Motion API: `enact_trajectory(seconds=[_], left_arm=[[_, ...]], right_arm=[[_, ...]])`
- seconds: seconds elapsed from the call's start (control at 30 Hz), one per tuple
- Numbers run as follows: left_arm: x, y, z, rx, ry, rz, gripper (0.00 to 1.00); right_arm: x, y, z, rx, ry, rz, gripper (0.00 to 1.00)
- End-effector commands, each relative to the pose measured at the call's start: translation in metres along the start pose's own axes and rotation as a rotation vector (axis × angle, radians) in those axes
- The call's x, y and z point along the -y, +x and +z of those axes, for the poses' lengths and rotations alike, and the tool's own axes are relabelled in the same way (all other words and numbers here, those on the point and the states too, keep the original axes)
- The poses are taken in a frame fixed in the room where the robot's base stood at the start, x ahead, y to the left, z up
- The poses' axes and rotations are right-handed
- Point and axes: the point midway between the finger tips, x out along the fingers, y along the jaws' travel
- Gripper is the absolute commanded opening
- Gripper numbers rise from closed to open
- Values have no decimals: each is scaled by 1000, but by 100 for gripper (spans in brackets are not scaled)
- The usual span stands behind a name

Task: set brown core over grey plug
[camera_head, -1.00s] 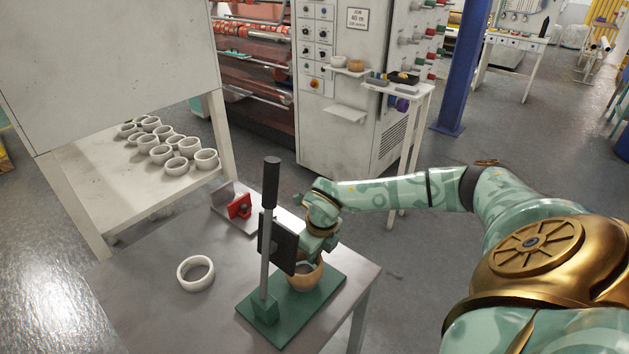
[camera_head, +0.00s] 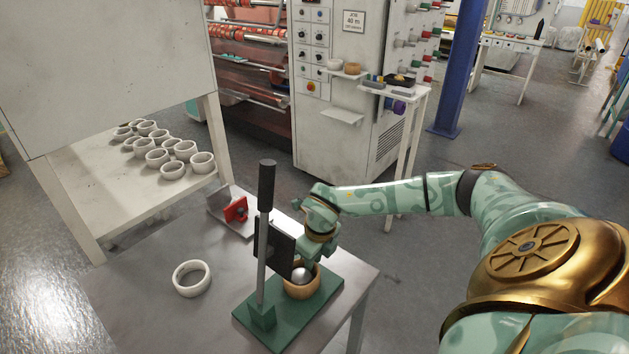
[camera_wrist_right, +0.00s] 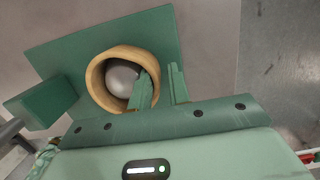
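The brown core (camera_head: 302,289) is a tan ring low over the green base plate (camera_head: 325,290) of a lever stand. It surrounds the round grey plug (camera_head: 301,274), whose domed top shows inside the ring in the right wrist view (camera_wrist_right: 122,77). My right gripper (camera_wrist_right: 161,83) straddles the core's wall: one finger is inside the ring beside the plug, the other outside. A narrow gap shows between the outer finger and the wall, so the gripper looks slightly open. In the head view the gripper (camera_head: 313,259) is partly hidden behind the stand's dark plate. My left gripper is out of view.
A black-handled lever (camera_head: 266,200) and dark plate (camera_head: 274,247) rise beside the core. A white ring (camera_head: 192,279) lies on the grey table (camera_head: 150,310). A red block (camera_head: 237,210) sits at the back. Several white rings fill the shelf (camera_head: 90,187) at left.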

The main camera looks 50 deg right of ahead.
Motion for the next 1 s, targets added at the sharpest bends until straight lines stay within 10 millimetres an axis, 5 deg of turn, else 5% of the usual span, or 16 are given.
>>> enact_trajectory(seconds=[0.37, 0.8, 1.0], left_arm=[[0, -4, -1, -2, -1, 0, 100], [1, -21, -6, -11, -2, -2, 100], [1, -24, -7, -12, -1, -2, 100]], right_arm=[[-8, -16, 0, -3, -8, 19, 32], [1, -129, 0, 3, -2, 6, 32], [2, -156, 0, 1, 0, 6, 32]])
